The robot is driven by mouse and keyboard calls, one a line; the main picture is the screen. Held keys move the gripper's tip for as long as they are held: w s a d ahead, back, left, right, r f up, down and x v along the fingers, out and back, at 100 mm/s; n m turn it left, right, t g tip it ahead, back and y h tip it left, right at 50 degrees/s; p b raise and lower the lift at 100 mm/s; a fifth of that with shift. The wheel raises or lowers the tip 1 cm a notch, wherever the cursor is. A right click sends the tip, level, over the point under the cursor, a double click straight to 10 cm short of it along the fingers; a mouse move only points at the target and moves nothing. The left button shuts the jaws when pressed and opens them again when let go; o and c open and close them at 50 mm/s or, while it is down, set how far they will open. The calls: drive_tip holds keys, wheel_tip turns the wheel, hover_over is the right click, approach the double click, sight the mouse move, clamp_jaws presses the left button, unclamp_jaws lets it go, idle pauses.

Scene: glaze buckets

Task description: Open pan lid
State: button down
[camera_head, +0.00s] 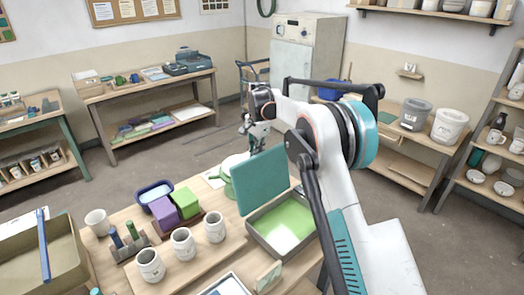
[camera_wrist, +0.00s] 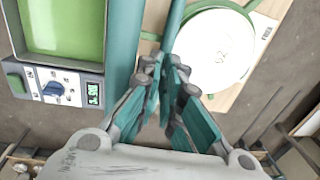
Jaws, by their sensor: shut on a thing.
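The pan (camera_head: 254,238) is a grey-rimmed rectangular box with a bright green inside, on the wooden table. Its teal lid (camera_head: 263,182) stands raised, roughly upright, along the pan's left side, so the inside shows. In the wrist view the pan (camera_wrist: 100,55) is at upper left, and the lid (camera_wrist: 122,45) shows nearly edge-on beside it. A teal bar (camera_wrist: 173,18), apparently the lid's handle, runs between my fingertips. My gripper (camera_wrist: 169,68) is shut on it, on the lid's outer side. In the head view my gripper (camera_head: 257,133) is above and behind the lid; its fingertips are hard to make out.
A white round-topped pot with green sides (camera_wrist: 213,50) stands close beside my gripper. Purple (camera_head: 162,211) and green blocks (camera_head: 187,202), a blue-rimmed dish (camera_head: 154,191) and several grey cups (camera_head: 182,243) crowd the table left of the lid. Open floor lies behind the table.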

wheel_tip(320, 180, down, 2)
drive_tip(key=shift+w, duration=0.1)
drive_tip(key=c, duration=1.8)
unclamp_jaws()
drive_tip(key=shift+o, duration=0.7)
drive_tip(key=shift+w+r, duration=0.2)
drive_tip(key=shift+r, duration=0.2)
wheel_tip(320, 180, up, 13)
drive_tip(key=s, duration=0.1)
drive_tip(key=shift+s+d, duration=0.2)
drive_tip(key=shift+r, duration=0.1)
